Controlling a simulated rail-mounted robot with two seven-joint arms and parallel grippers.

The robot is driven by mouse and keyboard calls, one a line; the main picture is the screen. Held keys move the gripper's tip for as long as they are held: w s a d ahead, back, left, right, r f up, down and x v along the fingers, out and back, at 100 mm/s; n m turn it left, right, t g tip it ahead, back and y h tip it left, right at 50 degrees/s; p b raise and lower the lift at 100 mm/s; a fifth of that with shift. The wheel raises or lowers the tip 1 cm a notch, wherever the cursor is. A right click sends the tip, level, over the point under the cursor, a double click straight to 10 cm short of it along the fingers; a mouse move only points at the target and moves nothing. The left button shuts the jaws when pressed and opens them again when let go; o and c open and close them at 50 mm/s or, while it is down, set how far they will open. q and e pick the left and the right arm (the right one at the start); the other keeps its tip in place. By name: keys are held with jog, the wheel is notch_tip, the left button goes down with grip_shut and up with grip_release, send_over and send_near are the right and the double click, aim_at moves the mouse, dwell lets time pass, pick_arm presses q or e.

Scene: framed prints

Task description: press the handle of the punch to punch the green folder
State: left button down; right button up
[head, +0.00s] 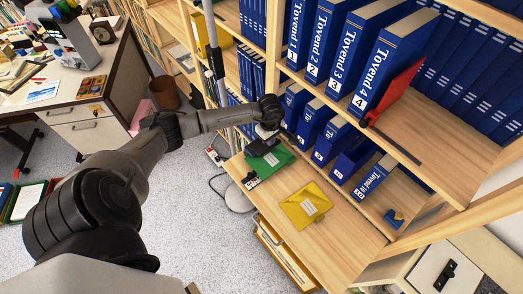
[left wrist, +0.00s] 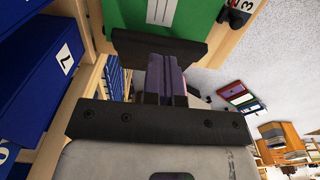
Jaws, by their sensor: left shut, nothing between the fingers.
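The green folder (head: 272,163) lies on the wooden shelf top, below the row of blue binders. It also shows at the top of the left wrist view (left wrist: 165,12), with a white label. The dark punch (head: 260,147) sits at the folder's upper edge. In the left wrist view a wide black bar (left wrist: 130,50), apparently its handle, lies across the folder's edge. My left gripper (head: 266,131) is right above the punch. Its fingers (left wrist: 167,72) are shut and empty, with tips at the bar; I cannot tell whether they touch it. My right gripper is not in view.
A yellow folder (head: 306,204) lies on the same shelf top, right of the green one. Blue binders (head: 335,140) stand close behind. A grey upright pole (head: 213,50) stands near my left forearm. A small blue and yellow item (head: 395,217) lies on the right.

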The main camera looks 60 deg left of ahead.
pick_arm(q)
jog(key=shift+f+b, duration=0.85)
jog(key=shift+f, duration=0.2)
jog(key=shift+f+b, duration=0.5)
jog(key=shift+f, duration=0.2)
jog(key=shift+f+b, duration=0.85)
jog(key=shift+f, duration=0.2)
jog(key=shift+r, duration=0.15)
jog(key=shift+s+a+r+p, duration=0.1)
jog(key=shift+a+r+p, duration=0.05)
jog(key=shift+r+p, duration=1.7)
jog(key=shift+d+r, duration=0.2)
jog(key=shift+r, duration=0.85)
jog(key=shift+r+p, duration=1.1)
jog(key=shift+r, duration=0.55)
